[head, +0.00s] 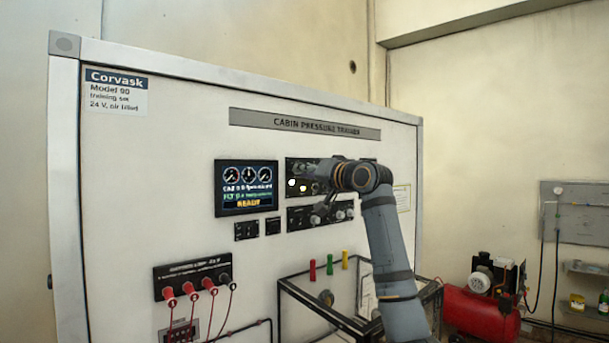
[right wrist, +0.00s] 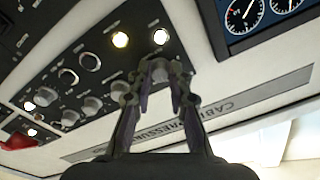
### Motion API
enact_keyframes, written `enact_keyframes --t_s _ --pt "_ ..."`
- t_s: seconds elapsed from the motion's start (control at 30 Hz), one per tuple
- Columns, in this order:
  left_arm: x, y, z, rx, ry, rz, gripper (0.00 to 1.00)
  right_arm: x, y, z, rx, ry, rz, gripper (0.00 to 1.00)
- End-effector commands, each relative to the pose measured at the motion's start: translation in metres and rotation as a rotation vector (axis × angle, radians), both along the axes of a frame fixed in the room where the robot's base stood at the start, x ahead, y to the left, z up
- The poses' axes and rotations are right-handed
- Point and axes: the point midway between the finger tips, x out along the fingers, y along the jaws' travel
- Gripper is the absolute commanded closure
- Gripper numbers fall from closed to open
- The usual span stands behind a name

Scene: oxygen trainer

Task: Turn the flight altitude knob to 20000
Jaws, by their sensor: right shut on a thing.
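The trainer's upper black knob panel (head: 298,166) is right of the screen in the head view. The same panel fills the left of the right wrist view (right wrist: 70,62), seen turned over, with several grey knobs. My right gripper (right wrist: 160,72) is shut on a grey knob at the panel's edge; its fingertips mostly cover the knob and its label is not readable. In the head view my right wrist hides this knob. The display (head: 247,188) shows dials, small CAB and FLT lines too blurred to read surely, and READY. My left gripper is not in view.
A lower panel (head: 301,224) with knobs sits below. Red plugs with cables (head: 190,289) hang at lower left. A framed stand (head: 300,292) with red, green and yellow pieces juts out under the panels. A red compressor (head: 480,312) stands at right.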

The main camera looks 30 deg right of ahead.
Motion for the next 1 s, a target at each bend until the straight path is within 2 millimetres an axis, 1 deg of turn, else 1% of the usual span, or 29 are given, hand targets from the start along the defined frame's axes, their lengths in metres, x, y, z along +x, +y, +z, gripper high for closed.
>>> enact_keyframes --t_s 0.03,0.6,0.63,0.8,1.0 --pt "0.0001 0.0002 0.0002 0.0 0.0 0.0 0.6 -0.0025 -0.0009 0.0067 0.01 -0.016 -0.004 1.0" --pt "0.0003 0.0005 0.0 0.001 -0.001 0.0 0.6 -0.0026 -0.001 0.007 0.039 -0.013 -0.004 1.0" --pt "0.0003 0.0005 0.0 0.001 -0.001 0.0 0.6 -0.0026 -0.001 0.007 0.039 -0.013 -0.004 0.8" --pt "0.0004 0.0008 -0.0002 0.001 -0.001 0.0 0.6 -0.0017 -0.0008 0.0049 0.04 -0.009 -0.003 0.59" --pt "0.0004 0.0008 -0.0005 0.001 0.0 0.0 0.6 -0.0009 -0.0004 0.0028 0.041 -0.004 -0.002 0.59"
